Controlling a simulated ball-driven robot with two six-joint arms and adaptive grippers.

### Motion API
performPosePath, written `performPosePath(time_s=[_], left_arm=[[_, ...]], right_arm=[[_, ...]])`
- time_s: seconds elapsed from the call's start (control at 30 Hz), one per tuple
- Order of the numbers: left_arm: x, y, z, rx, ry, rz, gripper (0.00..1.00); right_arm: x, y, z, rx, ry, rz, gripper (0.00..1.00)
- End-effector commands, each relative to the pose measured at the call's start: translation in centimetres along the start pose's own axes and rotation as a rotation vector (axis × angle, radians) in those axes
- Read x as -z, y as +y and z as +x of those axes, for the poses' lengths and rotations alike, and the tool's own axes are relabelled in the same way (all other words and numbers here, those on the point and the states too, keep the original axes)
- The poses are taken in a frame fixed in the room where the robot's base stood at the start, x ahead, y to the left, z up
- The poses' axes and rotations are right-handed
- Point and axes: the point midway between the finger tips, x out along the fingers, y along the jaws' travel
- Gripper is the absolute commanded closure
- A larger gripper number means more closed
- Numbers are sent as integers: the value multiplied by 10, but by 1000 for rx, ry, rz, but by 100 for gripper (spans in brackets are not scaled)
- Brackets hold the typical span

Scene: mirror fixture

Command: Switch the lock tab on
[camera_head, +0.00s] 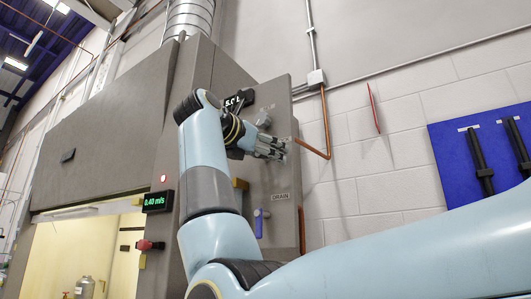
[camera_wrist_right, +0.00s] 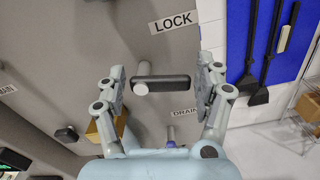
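The lock tab (camera_wrist_right: 174,82), a dark rounded bar with a pale grey round end at its left, sits on the grey panel below the LOCK label (camera_wrist_right: 173,22). It lies roughly level across the right wrist view. My right gripper (camera_wrist_right: 161,76) is open, with one finger on each side of the tab and visible gaps to both. I cannot tell the exact depth between fingertips and tab. In the head view my right gripper (camera_head: 272,147) is by the panel's right side and hides the tab there. My left gripper is not in view.
Below are the DRAIN label (camera_head: 280,197) and a blue-handled valve (camera_head: 260,222). A copper pipe (camera_head: 326,125) runs right of the grey cabinet (camera_head: 120,110). A yellowish block (camera_wrist_right: 103,128) is left of the gripper. A blue tool board (camera_head: 485,150) hangs at right.

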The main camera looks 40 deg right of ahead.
Motion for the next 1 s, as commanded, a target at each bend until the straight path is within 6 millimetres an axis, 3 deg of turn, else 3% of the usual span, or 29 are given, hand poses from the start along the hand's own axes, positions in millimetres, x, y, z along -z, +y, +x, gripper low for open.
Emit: performPosePath(time_s=[0.03, 0.3, 0.7, 0.97, 1.0], left_arm=[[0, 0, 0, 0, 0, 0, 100], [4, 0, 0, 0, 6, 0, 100], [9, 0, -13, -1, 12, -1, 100], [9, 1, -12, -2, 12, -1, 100], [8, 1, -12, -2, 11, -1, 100]], right_arm=[[0, 0, 0, 0, 0, 0, 40], [0, 0, 0, 0, 0, 0, 74], [-5, 2, 0, 0, 0, -251, 74], [-4, 2, 0, 0, 0, -258, 74], [-4, 2, 0, 0, 0, -258, 38]])
